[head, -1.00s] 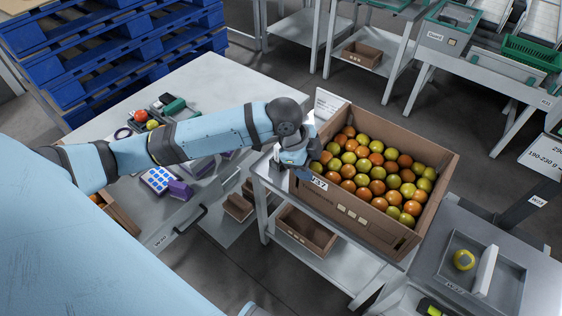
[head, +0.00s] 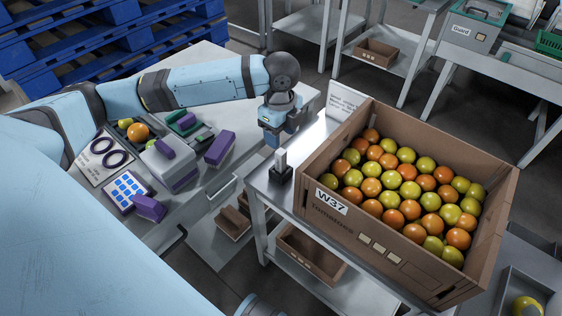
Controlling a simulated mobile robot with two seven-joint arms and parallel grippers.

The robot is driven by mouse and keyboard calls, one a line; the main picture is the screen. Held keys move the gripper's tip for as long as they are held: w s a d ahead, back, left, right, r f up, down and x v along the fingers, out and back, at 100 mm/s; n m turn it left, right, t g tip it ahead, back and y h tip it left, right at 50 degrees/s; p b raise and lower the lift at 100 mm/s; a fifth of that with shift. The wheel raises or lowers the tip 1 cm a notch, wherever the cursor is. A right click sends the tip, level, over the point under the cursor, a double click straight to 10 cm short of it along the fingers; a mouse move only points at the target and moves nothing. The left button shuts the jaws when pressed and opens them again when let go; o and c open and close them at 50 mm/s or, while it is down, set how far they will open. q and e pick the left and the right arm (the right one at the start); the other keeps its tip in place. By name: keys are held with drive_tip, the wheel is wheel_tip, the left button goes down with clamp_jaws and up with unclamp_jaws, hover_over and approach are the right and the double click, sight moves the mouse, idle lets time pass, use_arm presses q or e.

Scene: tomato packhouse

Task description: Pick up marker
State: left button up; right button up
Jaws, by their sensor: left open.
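A small pale upright piece, probably the marker (head: 281,159), stands in a dark block-shaped holder (head: 280,174) on the grey metal stand, left of the tomato carton. It is too small to be sure of its details. My left gripper (head: 279,140) is open and points down just behind and above the pale piece, with a small gap seen between them. Its fingers look empty. My right gripper is out of view.
A brown carton (head: 333,208) labelled W37, full of red and yellow-green tomatoes, stands close on the right. A white sign (head: 345,100) stands behind it. The left table holds purple blocks (head: 219,148), dark rings (head: 108,152) and a blue-dotted card (head: 127,190).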

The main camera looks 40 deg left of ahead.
sight(281, 160)
use_arm(q)
wheel_tip(281, 160, down, 5)
drive_tip(key=shift+r+b, duration=0.1)
drive_tip(key=shift+b, duration=0.4)
wheel_tip(281, 160, down, 4)
drive_tip(key=shift+s+d+r+b, duration=0.1)
drive_tip(key=shift+r+b, duration=0.05)
drive_tip(key=shift+b, duration=0.7)
drive_tip(key=shift+f, duration=0.5)
drive_tip(key=shift+c, duration=0.2)
drive_tip(key=c, duration=0.7)
drive_tip(key=shift+c, duration=1.1)
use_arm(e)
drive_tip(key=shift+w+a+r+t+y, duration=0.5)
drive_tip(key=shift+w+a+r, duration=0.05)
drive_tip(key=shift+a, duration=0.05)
